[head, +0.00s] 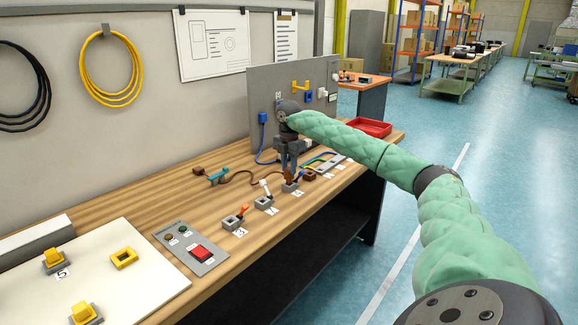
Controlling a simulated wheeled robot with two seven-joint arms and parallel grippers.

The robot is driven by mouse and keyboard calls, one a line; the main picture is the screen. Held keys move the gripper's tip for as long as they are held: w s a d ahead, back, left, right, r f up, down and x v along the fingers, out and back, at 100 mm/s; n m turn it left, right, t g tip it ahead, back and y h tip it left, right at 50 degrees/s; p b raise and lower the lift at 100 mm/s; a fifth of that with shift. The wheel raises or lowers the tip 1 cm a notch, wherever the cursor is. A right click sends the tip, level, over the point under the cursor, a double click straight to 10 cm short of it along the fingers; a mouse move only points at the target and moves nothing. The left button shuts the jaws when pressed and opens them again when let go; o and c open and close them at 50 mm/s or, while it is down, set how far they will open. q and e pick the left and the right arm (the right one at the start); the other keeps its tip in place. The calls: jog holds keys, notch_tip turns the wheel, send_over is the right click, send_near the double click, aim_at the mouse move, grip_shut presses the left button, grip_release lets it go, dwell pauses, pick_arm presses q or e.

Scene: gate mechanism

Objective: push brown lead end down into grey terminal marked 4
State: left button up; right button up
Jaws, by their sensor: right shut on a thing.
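My right gripper (290,168) points down over the back part of the bench, with its fingertips close to the bench top. It is shut; the thing between its fingers is small and mostly hidden, and appears to be the end of the brown lead. The brown lead (239,171) runs along the bench from a teal clip (218,176) towards the fingers. Small grey terminals (326,163) with white labels lie to the right of the gripper; the number 4 cannot be read at this size, and contact cannot be told. My left gripper is out of view.
Lever switches (234,222) on grey bases stand in a row in front of the gripper. An upright grey panel (262,83) rises behind it, and a blue lead (259,150) hangs from it. A red tray (372,127) stands at the right. A button box (190,247) sits nearer.

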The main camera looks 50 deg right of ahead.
aim_at(289, 168)
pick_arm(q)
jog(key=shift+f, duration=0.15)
pick_arm(e)
jog(key=shift+f, duration=0.95)
dwell(0.4)
jog(key=o, duration=1.1)
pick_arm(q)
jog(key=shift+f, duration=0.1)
pick_arm(e)
jog(key=shift+r+b, duration=0.3)
jog(key=shift+r, duration=0.2)
notch_tip(289, 168, up, 6)
jog(key=shift+f, duration=0.2)
pick_arm(q)
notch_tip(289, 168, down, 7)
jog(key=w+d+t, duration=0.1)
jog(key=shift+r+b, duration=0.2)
jog(key=shift+b, duration=0.1)
pick_arm(e)
jog(key=shift+r, duration=0.6)
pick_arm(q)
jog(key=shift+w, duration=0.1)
